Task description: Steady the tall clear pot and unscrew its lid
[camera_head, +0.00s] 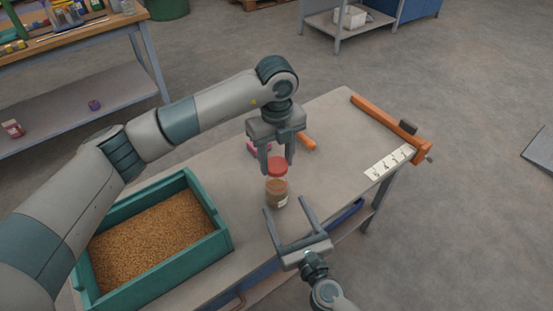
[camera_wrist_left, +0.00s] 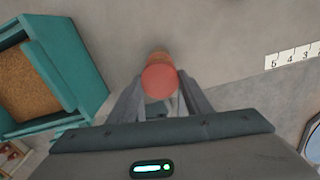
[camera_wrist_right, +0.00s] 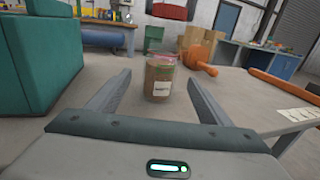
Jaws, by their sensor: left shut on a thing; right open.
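The tall clear pot (camera_head: 277,193) stands upright on the workbench, with brown contents and a small white label; it also shows in the right wrist view (camera_wrist_right: 159,80). The red lid (camera_head: 277,166) is held above the pot, with a gap between them in the right wrist view (camera_wrist_right: 169,12). My left gripper (camera_head: 276,168) points down and is shut on the lid, seen from above in the left wrist view (camera_wrist_left: 160,82). My right gripper (camera_head: 286,206) is open, its fingertips close to the pot on either side; I see no contact.
A green crate of grain (camera_head: 222,238) stands at the bench's left. An orange-handled tool (camera_head: 305,141) lies behind the pot. An orange bar (camera_head: 385,123) and a numbered white strip (camera_head: 390,162) lie at the right end. Bench around the pot is mostly clear.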

